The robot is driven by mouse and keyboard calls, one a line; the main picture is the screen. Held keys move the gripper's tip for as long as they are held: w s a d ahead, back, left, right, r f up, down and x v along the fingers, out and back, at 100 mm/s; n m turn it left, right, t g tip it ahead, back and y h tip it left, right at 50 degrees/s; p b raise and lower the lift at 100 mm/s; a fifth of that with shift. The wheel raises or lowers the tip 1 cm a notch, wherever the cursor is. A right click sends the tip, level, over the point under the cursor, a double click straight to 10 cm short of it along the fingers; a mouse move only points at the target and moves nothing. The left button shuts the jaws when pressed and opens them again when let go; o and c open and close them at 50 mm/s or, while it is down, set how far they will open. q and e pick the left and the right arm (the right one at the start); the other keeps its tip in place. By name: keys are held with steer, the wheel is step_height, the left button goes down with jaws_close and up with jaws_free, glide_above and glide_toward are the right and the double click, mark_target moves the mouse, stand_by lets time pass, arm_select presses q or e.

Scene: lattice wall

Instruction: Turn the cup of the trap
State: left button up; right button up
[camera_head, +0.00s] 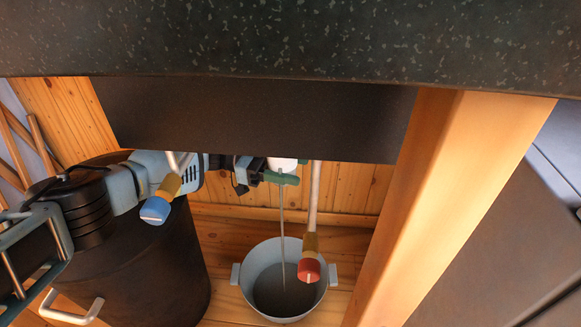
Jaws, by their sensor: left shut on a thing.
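The cup of the trap (282,163) is a small white piece just below the lower edge of the dark basin, which hides what is above it. My left gripper (276,177) reaches in from the left behind a blue-capped valve, with its green fingertips at the cup. It is shut on the cup. A thin grey vertical line (282,220) runs from below the cup down into a light blue bucket (247,297); I cannot tell whether it is water or a rod. My right gripper is not in view.
The blue-capped valve (155,210) and a red-capped valve (309,271) hang on pipes. A dark barrel (165,270) stands left, a wooden post (430,200) right. The speckled countertop (290,40) and dark basin (250,115) close off the top. Wooden floor shows around the bucket.

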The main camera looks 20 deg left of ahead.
arm_select(q)
steer(key=o, duration=1)
steer(key=shift+s+a, duration=0.15)
steer(key=shift+a, duration=1.8)
steer(key=shift+s+a, duration=0.15)
steer(key=shift+a, duration=1.75)
